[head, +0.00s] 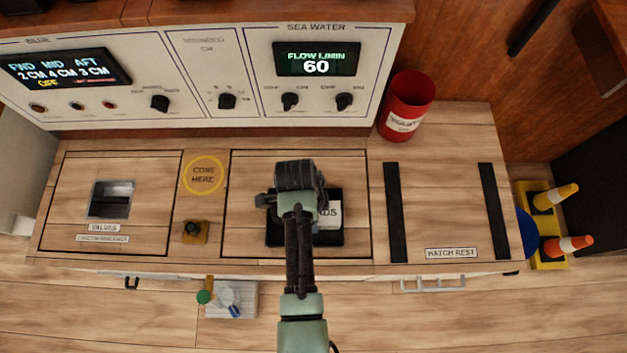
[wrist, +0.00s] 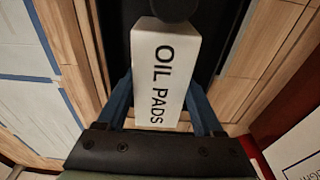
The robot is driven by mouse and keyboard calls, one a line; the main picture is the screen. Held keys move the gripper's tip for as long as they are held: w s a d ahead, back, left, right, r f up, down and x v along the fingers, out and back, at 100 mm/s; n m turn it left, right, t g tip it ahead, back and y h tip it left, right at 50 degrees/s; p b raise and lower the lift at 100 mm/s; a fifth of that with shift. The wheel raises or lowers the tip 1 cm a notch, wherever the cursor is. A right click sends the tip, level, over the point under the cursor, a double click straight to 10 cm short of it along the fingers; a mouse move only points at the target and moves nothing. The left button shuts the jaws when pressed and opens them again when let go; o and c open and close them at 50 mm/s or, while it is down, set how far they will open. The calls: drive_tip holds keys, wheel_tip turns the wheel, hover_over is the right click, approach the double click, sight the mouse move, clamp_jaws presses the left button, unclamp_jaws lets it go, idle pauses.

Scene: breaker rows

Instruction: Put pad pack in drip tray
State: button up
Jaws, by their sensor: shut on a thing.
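The pad pack (wrist: 165,75) is a white box lettered OIL PADS. In the wrist view it lies between the two blue fingers of my gripper (wrist: 162,105), which is shut on it. In the head view only the right part of the pack (head: 329,214) shows beside my arm. A black square, seemingly the drip tray (head: 276,238), lies on the counter beneath my gripper, partly hidden by the arm. The pack overlaps this black area in both views; I cannot tell whether it touches it. A dark round thing (wrist: 172,8) shows at the pack's far end.
A red waste bin (head: 405,108) stands at the counter's back right, near the control panel (head: 210,75). Two black strips (head: 394,213) mark the hatch rest on the right. A small knobbed box (head: 194,232) sits left of my gripper.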

drive_tip(key=shift+f, duration=0.25)
drive_tip(key=o, duration=1.5)
drive_tip(key=r+p, duration=0.1)
drive_tip(key=r, duration=0.3)
drive_tip(key=a+r+p, duration=0.1)
drive_tip(key=r+p, duration=0.1)
drive_tip(key=r, duration=0.2)
drive_tip(key=r+p, duration=0.1)
drive_tip(key=r, duration=0.3)
drive_tip(key=shift+w+a+p, duration=0.1)
drive_tip(key=shift+a+p, duration=0.1)
drive_tip(key=shift+p, duration=0.1)
